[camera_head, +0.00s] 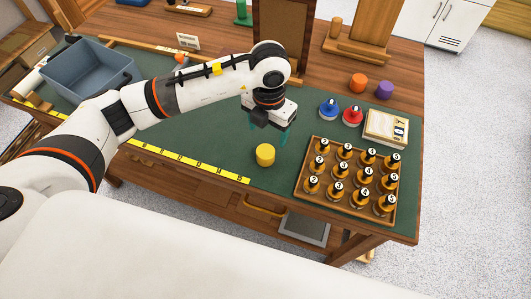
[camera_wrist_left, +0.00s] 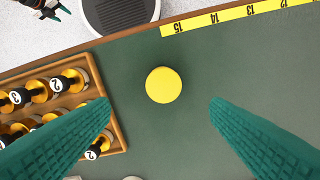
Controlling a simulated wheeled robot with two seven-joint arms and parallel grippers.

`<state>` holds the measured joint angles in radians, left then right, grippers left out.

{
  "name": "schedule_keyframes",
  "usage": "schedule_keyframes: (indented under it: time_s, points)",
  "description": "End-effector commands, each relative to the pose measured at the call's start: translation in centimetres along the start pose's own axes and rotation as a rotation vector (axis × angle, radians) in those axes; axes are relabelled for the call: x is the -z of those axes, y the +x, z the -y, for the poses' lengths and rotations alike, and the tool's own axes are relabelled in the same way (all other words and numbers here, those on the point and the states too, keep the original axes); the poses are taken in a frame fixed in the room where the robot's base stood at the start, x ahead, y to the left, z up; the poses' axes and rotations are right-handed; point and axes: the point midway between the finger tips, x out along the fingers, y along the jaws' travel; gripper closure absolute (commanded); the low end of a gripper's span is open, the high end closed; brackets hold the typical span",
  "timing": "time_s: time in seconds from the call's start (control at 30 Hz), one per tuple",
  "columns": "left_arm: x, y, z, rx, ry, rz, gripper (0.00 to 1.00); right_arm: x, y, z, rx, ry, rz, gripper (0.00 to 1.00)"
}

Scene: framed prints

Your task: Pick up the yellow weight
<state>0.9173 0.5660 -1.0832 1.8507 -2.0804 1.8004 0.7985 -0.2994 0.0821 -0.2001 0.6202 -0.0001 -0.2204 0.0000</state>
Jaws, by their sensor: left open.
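The yellow weight (camera_head: 265,155) is a short, plain cylinder standing on the green mat (camera_head: 215,160), near the table's front edge. In the left wrist view the yellow weight (camera_wrist_left: 163,85) shows as a round disc between and beyond my two teal fingers. My left gripper (camera_head: 269,133) is open and empty above the mat, just behind the weight in the head view. Its fingers (camera_wrist_left: 160,120) are spread wide and do not touch the weight.
A wooden tray (camera_head: 300,187) with several numbered bottles stands right of the weight. Blue (camera_head: 329,109) and red (camera_head: 353,116) knobbed pieces stand behind it. A yellow ruler strip (camera_head: 190,164) runs along the front edge. A grey bin (camera_head: 85,70) stands at left.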

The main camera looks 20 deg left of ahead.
Motion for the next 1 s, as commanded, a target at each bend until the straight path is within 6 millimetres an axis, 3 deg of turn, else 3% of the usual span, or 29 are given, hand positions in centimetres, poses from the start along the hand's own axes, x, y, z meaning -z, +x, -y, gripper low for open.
schedule_keyframes:
  time_s: [0.3, 0.53, 0.8, 1.0]
  points:
    - [-0.1, 5.0, -0.2, -0.007, 0.003, 0.004, 0.29, -0.1, -1.9, 0.0, 0.0, 0.0, -0.001, 0.48]
    - [-0.2, 6.7, 0.1, -0.007, 0.004, 0.006, 0.29, -0.2, -2.8, 0.0, 0.0, 0.0, -0.001, 0.48]
    - [-0.2, 10.5, 0.5, -0.008, 0.005, 0.003, 0.29, -0.3, -4.2, -0.1, -0.001, 0.001, -0.001, 0.48]
    - [-0.2, 11.1, 0.5, -0.008, 0.005, 0.001, 0.29, -0.4, -4.2, -0.3, -0.004, 0.002, 0.0, 0.48]
